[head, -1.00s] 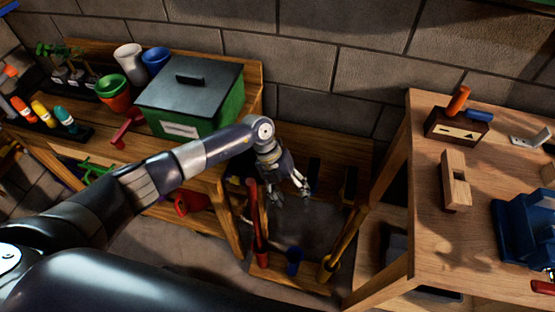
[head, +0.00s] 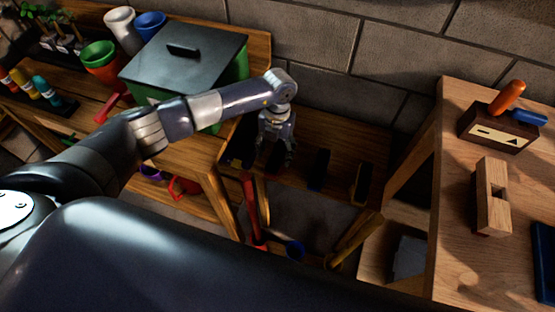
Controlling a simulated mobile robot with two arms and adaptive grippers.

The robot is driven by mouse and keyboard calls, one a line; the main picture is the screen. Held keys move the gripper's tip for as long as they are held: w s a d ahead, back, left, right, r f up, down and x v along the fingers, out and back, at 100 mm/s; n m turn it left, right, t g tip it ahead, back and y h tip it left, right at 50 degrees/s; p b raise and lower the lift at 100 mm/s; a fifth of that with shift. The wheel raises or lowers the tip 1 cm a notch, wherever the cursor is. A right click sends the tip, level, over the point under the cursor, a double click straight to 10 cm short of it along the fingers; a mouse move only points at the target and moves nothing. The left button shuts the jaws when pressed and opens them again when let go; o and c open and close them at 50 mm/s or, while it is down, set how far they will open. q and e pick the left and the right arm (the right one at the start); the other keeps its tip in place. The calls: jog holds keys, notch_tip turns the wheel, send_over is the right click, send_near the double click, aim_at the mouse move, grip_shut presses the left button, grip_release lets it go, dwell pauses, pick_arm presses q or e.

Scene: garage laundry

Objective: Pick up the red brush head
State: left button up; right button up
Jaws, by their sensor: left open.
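My left gripper (head: 276,158) is open and empty, pointing down over the left part of a low wooden shelf (head: 340,145) by the wall. Two dark brush heads lie on this shelf to the right of the gripper: one (head: 319,169) with a bluish edge and one (head: 362,184) with a yellowish edge. A red handle (head: 251,205) stands in front of the shelf, below the gripper. My right gripper is not in view.
A green bin with a dark lid (head: 195,65) is on the left bench. A wooden workbench (head: 455,160) stands close on the right.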

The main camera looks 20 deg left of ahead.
pick_arm(q)
jog(key=shift+d+f, duration=0.1)
jog(key=shift+f, duration=0.45)
jog(key=f+b, duration=0.2)
jog(key=f, duration=0.1)
jog(key=f+b, duration=0.1)
jog(key=shift+s+d+f+b, duration=0.15)
jog(key=shift+s+d+b, duration=0.1)
jog(key=shift+b, duration=0.1)
jog(key=shift+f, duration=0.1)
jog(key=c, duration=1.2)
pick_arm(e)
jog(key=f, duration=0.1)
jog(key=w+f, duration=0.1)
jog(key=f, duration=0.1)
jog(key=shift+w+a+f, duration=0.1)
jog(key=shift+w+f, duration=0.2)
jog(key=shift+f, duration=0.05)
